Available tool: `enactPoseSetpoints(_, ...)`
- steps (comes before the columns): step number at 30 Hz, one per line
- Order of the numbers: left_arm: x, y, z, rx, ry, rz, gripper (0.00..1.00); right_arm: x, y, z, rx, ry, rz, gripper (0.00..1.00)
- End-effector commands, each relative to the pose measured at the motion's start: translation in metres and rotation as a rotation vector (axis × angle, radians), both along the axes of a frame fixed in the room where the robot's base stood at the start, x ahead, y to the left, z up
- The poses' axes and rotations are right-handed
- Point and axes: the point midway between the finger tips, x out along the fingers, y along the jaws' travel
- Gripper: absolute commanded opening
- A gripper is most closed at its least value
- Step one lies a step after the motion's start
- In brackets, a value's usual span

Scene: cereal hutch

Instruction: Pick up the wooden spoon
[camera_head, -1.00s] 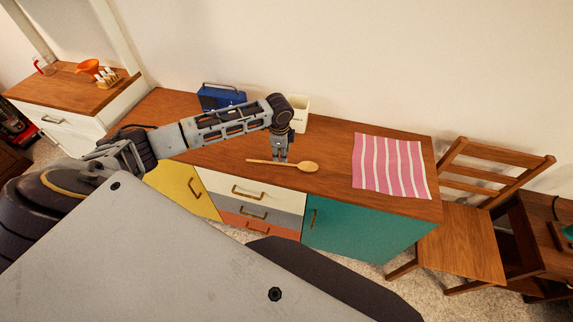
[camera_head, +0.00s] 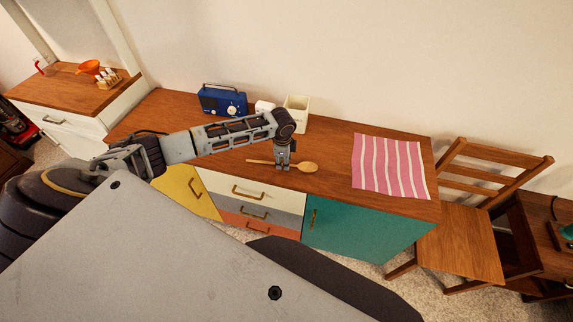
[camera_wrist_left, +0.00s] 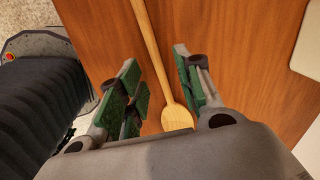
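The wooden spoon (camera_head: 306,167) lies on the wooden top of the sideboard (camera_head: 336,146), its bowl to the right and its handle to the left in the head view. The fingers show gaps to the spoon on both sides. My right gripper is in neither view.
A blue radio (camera_head: 222,101), a small white object (camera_head: 264,107) and a cream container (camera_head: 297,113) stand along the back of the sideboard. A pink striped cloth (camera_head: 389,167) lies to the right. A wooden chair (camera_head: 461,243) stands beyond it.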

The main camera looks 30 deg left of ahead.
Motion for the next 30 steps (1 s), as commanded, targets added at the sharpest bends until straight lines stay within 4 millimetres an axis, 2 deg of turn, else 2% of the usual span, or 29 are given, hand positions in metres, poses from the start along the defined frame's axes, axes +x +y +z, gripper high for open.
enactPoseSetpoints(6,0.0005,0.0005,-0.0110,0.000,0.000,-0.001,0.35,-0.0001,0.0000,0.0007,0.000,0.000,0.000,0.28)
enactPoseSetpoints(19,0.0005,0.0005,-0.0111,0.000,0.000,-0.001,0.35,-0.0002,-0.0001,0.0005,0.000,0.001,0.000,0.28)
enactPoseSetpoints(27,0.0005,0.0005,-0.0110,0.000,0.000,-0.001,0.00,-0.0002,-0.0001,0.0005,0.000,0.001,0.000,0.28)
enactPoseSetpoints(30,0.0005,0.0005,-0.0110,0.000,0.000,-0.001,0.00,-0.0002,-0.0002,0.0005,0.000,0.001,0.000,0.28)
